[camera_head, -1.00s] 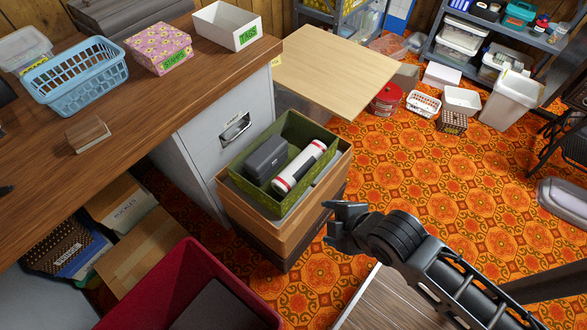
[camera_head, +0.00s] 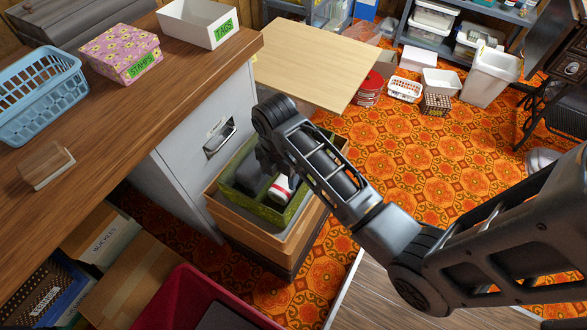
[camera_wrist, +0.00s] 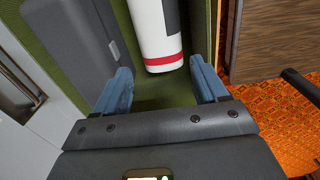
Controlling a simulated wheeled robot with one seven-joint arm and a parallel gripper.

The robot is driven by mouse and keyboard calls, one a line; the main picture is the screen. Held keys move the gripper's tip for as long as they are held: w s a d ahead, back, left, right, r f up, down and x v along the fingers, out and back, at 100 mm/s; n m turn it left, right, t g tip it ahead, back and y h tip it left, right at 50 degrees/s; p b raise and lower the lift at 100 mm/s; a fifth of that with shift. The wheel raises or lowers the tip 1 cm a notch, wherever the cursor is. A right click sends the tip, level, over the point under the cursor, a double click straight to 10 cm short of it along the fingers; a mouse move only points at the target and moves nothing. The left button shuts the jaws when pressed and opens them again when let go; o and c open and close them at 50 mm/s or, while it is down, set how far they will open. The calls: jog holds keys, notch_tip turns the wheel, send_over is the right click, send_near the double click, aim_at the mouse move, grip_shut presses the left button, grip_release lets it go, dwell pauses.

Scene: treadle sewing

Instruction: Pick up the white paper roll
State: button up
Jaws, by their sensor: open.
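The white paper roll (camera_head: 281,188) has a red band near its end and lies in a green bin (camera_head: 294,213). In the head view my arm hides most of it. In the wrist view the roll (camera_wrist: 157,32) shows its red-banded near end just beyond my gripper (camera_wrist: 161,85). My gripper is open, with one blue finger on each side of the line of the roll's end. Nothing is between the fingers except the green bin floor below. I cannot tell the exact height of the fingers above the roll.
A dark grey case (camera_wrist: 70,40) lies left of the roll in the bin, close to the left finger. The green bin wall is close on the right.

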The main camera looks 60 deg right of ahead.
aim_at(282, 185)
jog(key=f+b, duration=0.1)
jog(key=f, duration=0.5)
jog(key=shift+s+d+f+b, duration=0.15)
jog(key=shift+d+f+b, duration=0.1)
jog(key=shift+b, duration=0.1)
jog(key=shift+c, duration=0.3)
jog(key=c, duration=0.8)
